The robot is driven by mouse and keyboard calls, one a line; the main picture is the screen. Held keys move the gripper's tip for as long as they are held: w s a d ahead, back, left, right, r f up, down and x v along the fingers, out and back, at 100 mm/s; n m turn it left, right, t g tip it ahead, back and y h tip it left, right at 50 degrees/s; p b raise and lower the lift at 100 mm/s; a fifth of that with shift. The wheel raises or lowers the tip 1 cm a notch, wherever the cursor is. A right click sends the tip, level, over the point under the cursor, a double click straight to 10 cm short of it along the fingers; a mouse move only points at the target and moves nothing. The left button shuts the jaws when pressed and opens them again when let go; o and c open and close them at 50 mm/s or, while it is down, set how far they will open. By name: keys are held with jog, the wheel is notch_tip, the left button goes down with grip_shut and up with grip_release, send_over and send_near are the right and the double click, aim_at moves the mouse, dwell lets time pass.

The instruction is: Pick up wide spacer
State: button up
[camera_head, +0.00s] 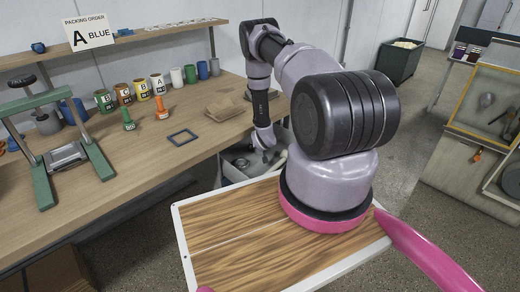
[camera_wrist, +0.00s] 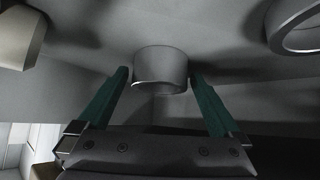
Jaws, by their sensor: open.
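A short, wide grey cylinder (camera_wrist: 160,66), which looks like the wide spacer, sits in a grey bin, shown in the wrist view. My gripper (camera_wrist: 160,76) is open, with one green finger on each side of the cylinder. A small gap shows on both sides, and I cannot tell how far down the fingers reach. In the head view my arm reaches down over the bin (camera_head: 231,174) beside the bench, and the fingers are hard to make out there.
A grey ring (camera_wrist: 296,27) lies at upper right and a pale rounded part (camera_wrist: 18,38) at upper left in the wrist view. The bin walls are close around.

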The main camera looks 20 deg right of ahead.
jog(key=shift+w+d+f, duration=0.1)
jog(key=shift+w+f, duration=0.15)
jog(key=c, duration=1.2)
jog(key=shift+o, duration=0.2)
